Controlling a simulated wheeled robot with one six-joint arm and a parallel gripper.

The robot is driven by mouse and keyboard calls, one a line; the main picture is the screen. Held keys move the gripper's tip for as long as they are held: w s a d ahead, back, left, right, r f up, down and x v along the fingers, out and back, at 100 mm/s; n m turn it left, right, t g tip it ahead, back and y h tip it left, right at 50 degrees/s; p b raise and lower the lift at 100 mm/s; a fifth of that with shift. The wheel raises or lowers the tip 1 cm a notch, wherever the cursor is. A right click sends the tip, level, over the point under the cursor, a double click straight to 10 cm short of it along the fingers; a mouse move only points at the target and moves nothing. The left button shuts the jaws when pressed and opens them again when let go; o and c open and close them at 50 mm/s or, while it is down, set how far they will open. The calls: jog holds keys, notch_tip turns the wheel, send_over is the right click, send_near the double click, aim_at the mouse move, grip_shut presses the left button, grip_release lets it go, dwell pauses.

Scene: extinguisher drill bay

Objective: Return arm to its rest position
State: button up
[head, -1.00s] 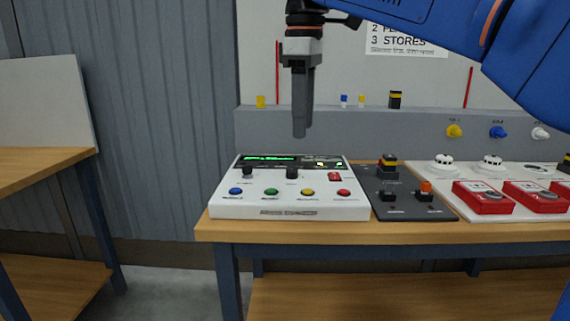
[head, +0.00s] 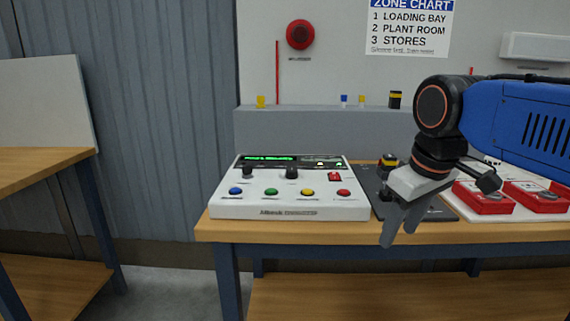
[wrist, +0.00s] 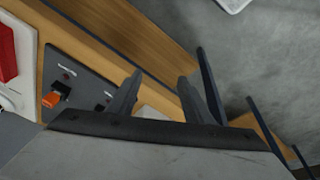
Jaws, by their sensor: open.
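My gripper (head: 402,226) hangs tilted downward in front of the dark switch panel in the head view, near the bench's front edge. Its two fingers are apart and nothing shows between them; the wrist view also shows the open fingers (wrist: 155,98). My blue arm comes in from the right and covers part of the dark switch panel (head: 372,181) and of the red call points. The white control panel (head: 290,207), with colored buttons and a lit green display, stands left of the gripper, apart from it.
The wooden bench (head: 300,231) carries the panels. Red call points (head: 540,197) sit at the right. An orange switch (wrist: 50,99) shows on the dark panel in the wrist view. Another wooden table (head: 45,158) stands at the left. Open floor lies between the tables.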

jog(key=s+d+f+m, duration=0.3)
jog(key=s+f, duration=0.2)
jog(key=f, duration=0.3)
jog(key=s+d+f+m+t, duration=0.1)
jog(key=s+d+f+m, duration=0.1)
jog(key=s+f, duration=0.3)
notch_tip(320, 180, down, 4)
jog(key=shift+d+f+m+t+h, duration=0.2)
jog(key=shift+d+m+t+h, duration=0.15)
jog(key=shift+d, duration=0.45)
